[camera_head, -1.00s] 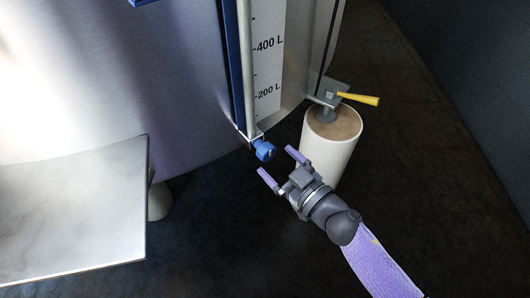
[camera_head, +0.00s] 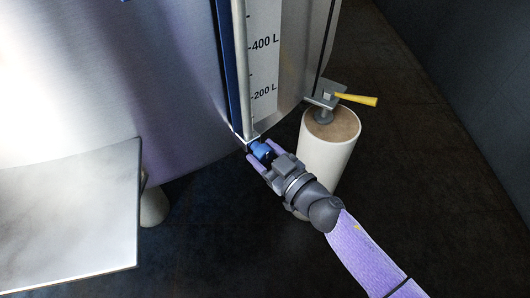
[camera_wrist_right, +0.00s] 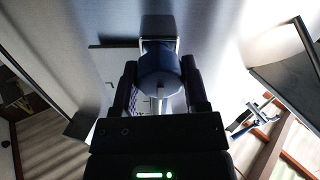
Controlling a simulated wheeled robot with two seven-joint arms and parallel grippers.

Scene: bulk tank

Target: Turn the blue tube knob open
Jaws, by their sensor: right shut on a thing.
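The blue tube knob (camera_head: 261,150) sits at the foot of the clear sight tube on the tank's front. My right gripper (camera_head: 266,158) has its purple fingers on either side of the knob and is shut on it. In the right wrist view the round blue knob (camera_wrist_right: 160,75) lies between the two dark fingers of my right gripper (camera_wrist_right: 161,88). Part of the knob is hidden by the gripper in the head view. My left gripper is in neither view.
The steel tank (camera_head: 150,70) fills the upper left, with a volume scale (camera_head: 262,75) beside the tube. A white cylindrical leg (camera_head: 328,150) and a yellow valve handle (camera_head: 356,99) stand to the right. A pale metal table (camera_head: 70,220) is at the lower left.

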